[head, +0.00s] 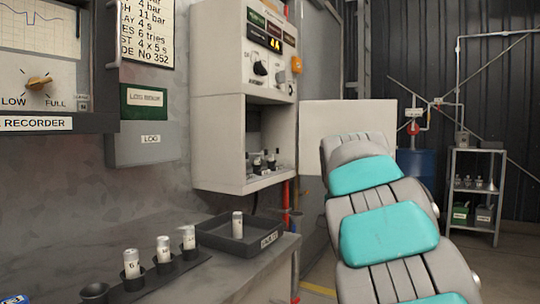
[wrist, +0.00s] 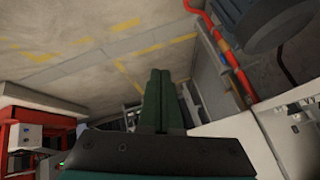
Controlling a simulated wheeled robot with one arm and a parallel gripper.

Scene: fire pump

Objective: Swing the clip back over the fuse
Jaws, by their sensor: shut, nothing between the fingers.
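The grey control cabinet (head: 218,140) on the wall has an open lower compartment. Several small dark fittings with pale parts (head: 263,163) stand on its floor. They are too small to tell which is the fuse or how the clip lies. My gripper (wrist: 159,75) shows in the wrist view with its two dark green fingers together and nothing between them. Beyond them are floor, pipes and pale panels, with no clip or fuse that I can make out. In the head view my arm rises at the right and its gripper end is hidden.
A bench (head: 215,283) holds a black rack (head: 160,277) with several white cylinders, and a dark tray (head: 242,238) with one more white cylinder. A red pipe (head: 286,205) runs below the cabinet. A metal shelf (head: 474,190) and blue drum (head: 417,172) stand at the back right.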

